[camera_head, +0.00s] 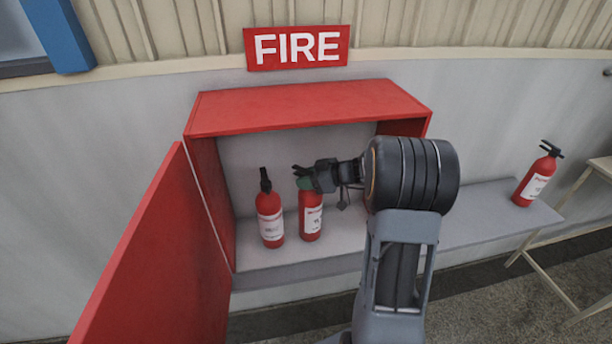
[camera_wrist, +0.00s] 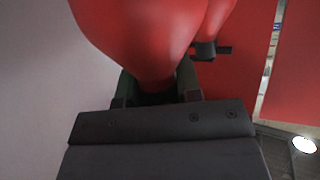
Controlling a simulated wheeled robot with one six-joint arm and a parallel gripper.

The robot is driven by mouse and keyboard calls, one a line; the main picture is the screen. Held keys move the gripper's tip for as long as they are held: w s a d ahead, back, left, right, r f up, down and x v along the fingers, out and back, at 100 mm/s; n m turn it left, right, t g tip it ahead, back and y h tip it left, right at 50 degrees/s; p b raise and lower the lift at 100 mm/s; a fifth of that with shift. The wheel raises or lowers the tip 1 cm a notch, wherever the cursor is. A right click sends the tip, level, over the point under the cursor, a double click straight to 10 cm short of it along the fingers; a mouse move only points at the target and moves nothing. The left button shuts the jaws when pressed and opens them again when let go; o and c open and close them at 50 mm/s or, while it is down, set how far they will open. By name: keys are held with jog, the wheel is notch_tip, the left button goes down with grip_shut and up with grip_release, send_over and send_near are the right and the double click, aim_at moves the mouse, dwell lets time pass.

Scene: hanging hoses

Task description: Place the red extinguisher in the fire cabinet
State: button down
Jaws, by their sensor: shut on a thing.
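The fire cabinet (camera_head: 310,107) is a red box on a grey ledge, under a red FIRE sign, with its door (camera_head: 150,255) swung open to the left. My gripper (camera_head: 308,180) reaches into it from the right and is shut on the neck of a red extinguisher (camera_head: 311,218). That extinguisher is upright inside the cabinet, at or very near its floor; I cannot tell if it touches. In the wrist view its red body (camera_wrist: 150,35) fills the top, above my gripper (camera_wrist: 158,92). Another red extinguisher (camera_head: 270,218) stands upright just left of it.
A third red extinguisher (camera_head: 536,176) stands on the grey ledge (camera_head: 490,212) to the right, outside the cabinet. A pale-legged table (camera_head: 545,225) is at the far right. The open door bounds the left side, and the cabinet's roof is above my gripper.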

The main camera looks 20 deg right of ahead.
jog(key=shift+b, duration=0.3)
jog(key=c, duration=0.8)
grip_release()
jog(key=shift+f, duration=0.1)
jog(key=shift+r+p, duration=0.3)
jog(key=shift+p, duration=0.25)
jog(key=b+v, duration=0.2)
jog(key=v, duration=0.5)
jog(key=shift+s+d+f+b, duration=0.1)
jog(key=shift+s+d+b, duration=0.15)
jog(key=shift+b, duration=0.15)
